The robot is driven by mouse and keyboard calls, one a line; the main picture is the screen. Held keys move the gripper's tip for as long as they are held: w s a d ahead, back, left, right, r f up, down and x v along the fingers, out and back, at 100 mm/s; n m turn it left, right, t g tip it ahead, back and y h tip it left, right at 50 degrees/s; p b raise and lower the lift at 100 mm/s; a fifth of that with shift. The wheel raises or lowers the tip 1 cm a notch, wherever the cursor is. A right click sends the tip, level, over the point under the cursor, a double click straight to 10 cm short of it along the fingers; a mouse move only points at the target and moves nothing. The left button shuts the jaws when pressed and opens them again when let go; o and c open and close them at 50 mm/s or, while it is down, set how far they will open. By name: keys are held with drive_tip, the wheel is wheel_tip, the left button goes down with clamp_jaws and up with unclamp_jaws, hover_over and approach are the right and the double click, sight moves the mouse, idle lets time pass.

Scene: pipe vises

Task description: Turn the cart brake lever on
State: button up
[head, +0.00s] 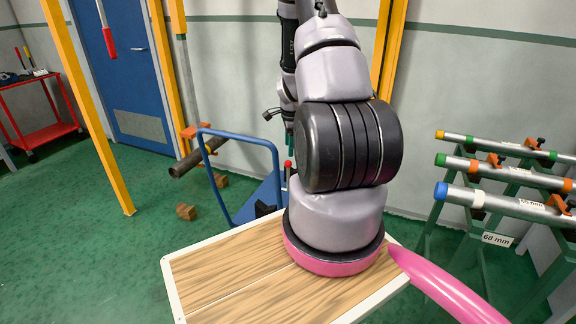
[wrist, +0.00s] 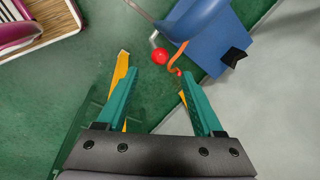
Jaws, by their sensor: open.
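The blue cart (head: 262,197) with its tall tube handle (head: 240,136) stands on the green floor behind my wooden-topped base. Its blue deck (wrist: 212,55) fills the upper right of the wrist view. A red ball knob (wrist: 160,57) on a short grey rod sticks out beside the cart; it looks like the brake lever. The knob shows in the head view (head: 288,163), just below my gripper. A curved orange piece with a small red end lies right of the knob. My gripper (wrist: 160,80) is open and empty, its teal fingers apart, with the knob ahead between them.
A pipe rack (head: 475,170) with several capped pipes stands at the right. Yellow posts (head: 88,100) and a grey pipe (head: 198,157) in an orange clamp stand left of the cart. Small brown blocks (head: 186,211) lie on the floor. A red trolley (head: 45,133) is at far left.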

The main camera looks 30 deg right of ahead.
sight(288, 161)
drive_tip(key=f, duration=0.3)
drive_tip(key=w+f, duration=0.1)
drive_tip(key=f, duration=0.2)
drive_tip(key=w+f, duration=0.1)
drive_tip(key=f, duration=0.3)
drive_tip(key=shift+d, duration=0.3)
clamp_jaws()
idle(1.0)
